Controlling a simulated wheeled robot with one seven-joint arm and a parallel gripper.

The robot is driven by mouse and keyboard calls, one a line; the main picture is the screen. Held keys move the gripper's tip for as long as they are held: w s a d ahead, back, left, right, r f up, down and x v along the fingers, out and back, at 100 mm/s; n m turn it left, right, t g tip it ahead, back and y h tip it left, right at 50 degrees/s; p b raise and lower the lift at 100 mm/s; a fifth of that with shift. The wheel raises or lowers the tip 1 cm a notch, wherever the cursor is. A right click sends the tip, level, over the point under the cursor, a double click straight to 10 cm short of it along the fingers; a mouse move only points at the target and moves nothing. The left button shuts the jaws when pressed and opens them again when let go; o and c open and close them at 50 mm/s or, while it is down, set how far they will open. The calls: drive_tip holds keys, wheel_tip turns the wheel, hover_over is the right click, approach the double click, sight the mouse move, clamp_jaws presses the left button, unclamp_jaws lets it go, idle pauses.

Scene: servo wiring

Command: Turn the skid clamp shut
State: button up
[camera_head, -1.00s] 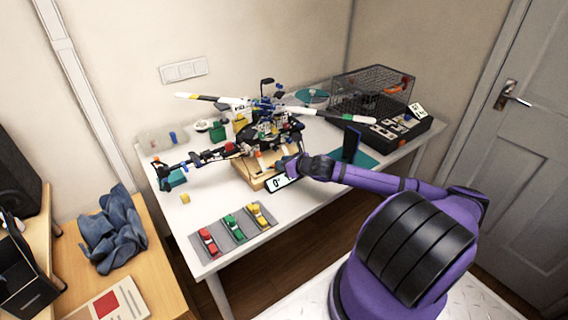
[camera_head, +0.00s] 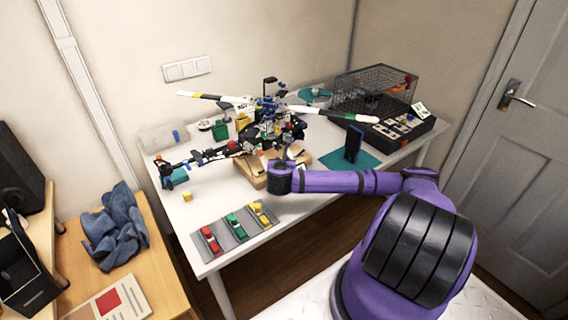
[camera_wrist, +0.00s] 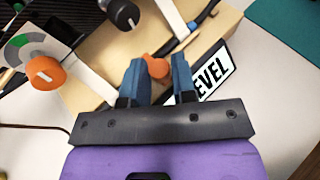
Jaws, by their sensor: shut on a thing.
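The helicopter model (camera_head: 268,128) stands on a light wooden block (camera_head: 250,172) near the middle of the white table. In the wrist view, my gripper (camera_wrist: 156,70) has its two blue fingers on either side of a small orange clamp handle (camera_wrist: 157,67) at the edge of the wooden block. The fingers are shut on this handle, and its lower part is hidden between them. A pale skid strip (camera_wrist: 172,17) runs over the block close to the handle. In the head view, my wrist hides the fingertips and the handle.
A white LEVEL label (camera_wrist: 208,80) lies right of the fingers. A second orange knob (camera_wrist: 45,72) on a dial and a black knob (camera_wrist: 123,14) are close by on the left.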

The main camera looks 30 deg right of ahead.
drive_tip(key=shift+o, duration=0.2)
drive_tip(key=m+g+h, duration=0.2)
drive_tip(key=shift+w+a+m, duration=0.15)
drive_tip(key=shift+a+m, duration=0.15)
drive_tip(key=shift+m+g+h, duration=0.3)
drive_tip(key=shift+d, duration=0.15)
drive_tip(key=o, duration=0.8)
drive_tip(key=shift+w, duration=0.1)
